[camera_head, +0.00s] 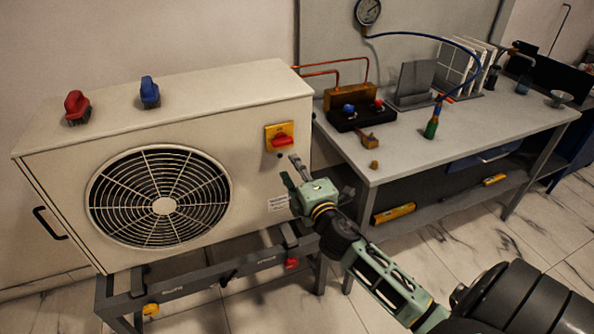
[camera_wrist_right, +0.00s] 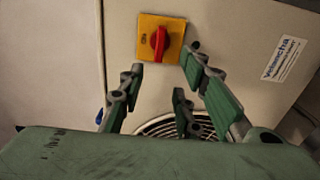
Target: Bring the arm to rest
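My right arm comes in from the lower right in the head view. Its green gripper (camera_head: 292,170) is in front of the outdoor unit's front face, just below the red rotary switch (camera_head: 282,141) on its yellow plate. In the right wrist view the fingers (camera_wrist_right: 165,75) are spread with nothing between them, and the red switch (camera_wrist_right: 159,42) shows beyond the fingertips. No contact with the switch is visible. My left gripper is not in view.
The cream outdoor unit (camera_head: 245,110) with its fan grille stands on a dark frame (camera_head: 200,283). A grey workbench (camera_head: 480,130) at right holds a gauge hose, manifold and bottle. Open floor lies at lower right.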

